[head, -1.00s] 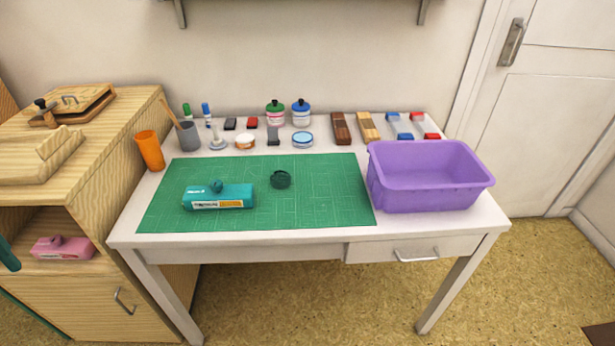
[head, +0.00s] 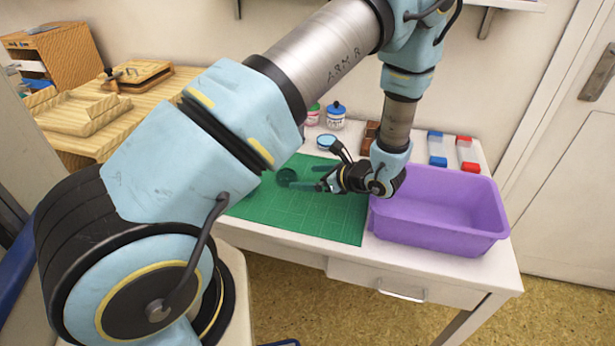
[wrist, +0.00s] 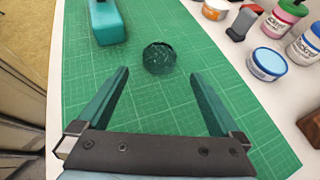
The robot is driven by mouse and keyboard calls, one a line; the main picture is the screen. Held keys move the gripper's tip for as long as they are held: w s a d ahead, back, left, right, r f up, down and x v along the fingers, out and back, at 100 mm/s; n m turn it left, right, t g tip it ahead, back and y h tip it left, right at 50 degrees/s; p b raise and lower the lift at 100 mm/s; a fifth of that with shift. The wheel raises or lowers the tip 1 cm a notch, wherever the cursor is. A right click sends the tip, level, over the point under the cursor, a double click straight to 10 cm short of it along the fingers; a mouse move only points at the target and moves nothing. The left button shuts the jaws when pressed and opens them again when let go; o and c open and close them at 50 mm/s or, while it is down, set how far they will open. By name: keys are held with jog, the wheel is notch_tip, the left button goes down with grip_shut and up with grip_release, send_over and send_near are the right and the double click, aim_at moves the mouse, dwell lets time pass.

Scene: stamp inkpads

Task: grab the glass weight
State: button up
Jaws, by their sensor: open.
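The glass weight (wrist: 159,58) is a small, dark green, faceted round piece standing on the green cutting mat (wrist: 165,135). It also shows in the head view (head: 287,177), just left of my gripper (head: 308,177). In the wrist view my gripper (wrist: 158,80) is open and empty. Its two teal fingers point toward the weight, which sits beyond the fingertips and roughly midway between their lines. The weight is apart from both fingers.
A teal bottle-like block (wrist: 106,22) lies on the mat left of the weight. A blue-lidded round tin (wrist: 268,63) and several jars stand to the right. A purple bin (head: 440,237) stands right of the mat, close to my wrist. The mat around the weight is clear.

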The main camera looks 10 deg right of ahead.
aim_at(293, 177)
jog(key=shift+p+x, duration=1.55)
jog(key=shift+x, duration=1.9)
jog(key=shift+f, duration=0.1)
jog(key=c, duration=1.5)
